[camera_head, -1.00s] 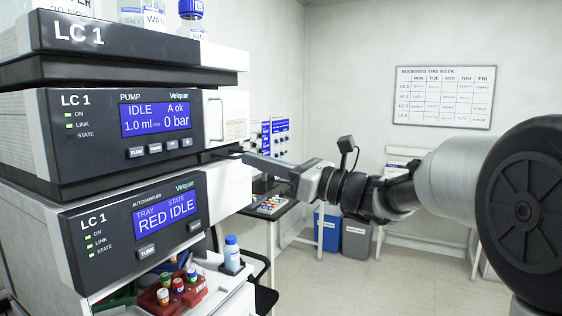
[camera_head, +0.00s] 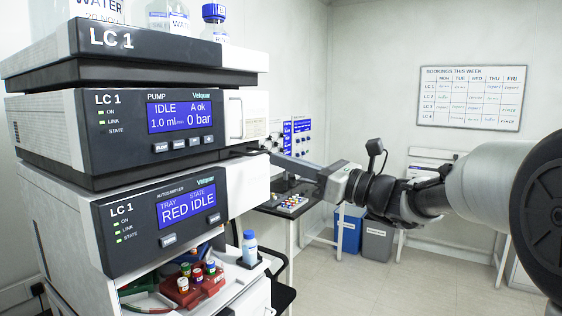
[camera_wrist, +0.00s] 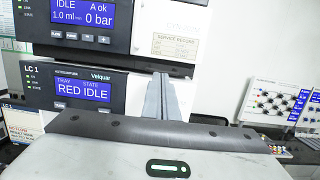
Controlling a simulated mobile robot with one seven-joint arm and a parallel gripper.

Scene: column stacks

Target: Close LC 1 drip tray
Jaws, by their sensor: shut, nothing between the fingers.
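The LC 1 stack fills the left of the head view, with the pump module (camera_head: 165,120) above the autosampler (camera_head: 165,208). A dark, thin layer between them (camera_head: 246,150) appears to be the drip tray; it also shows as a dark ledge in the wrist view (camera_wrist: 112,58). How far it stands out is hard to tell. My gripper (camera_head: 266,154) is shut and empty, its fingers reaching left to the tray's right end. In the wrist view my gripper (camera_wrist: 164,78) points at the ledge's right part; I cannot tell whether it touches.
Bottles (camera_head: 167,16) stand on top of the stack. Below the autosampler are a red vial rack (camera_head: 190,290) and a blue-capped bottle (camera_head: 250,248). A bench (camera_head: 288,208) with small coloured items stands behind my gripper.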

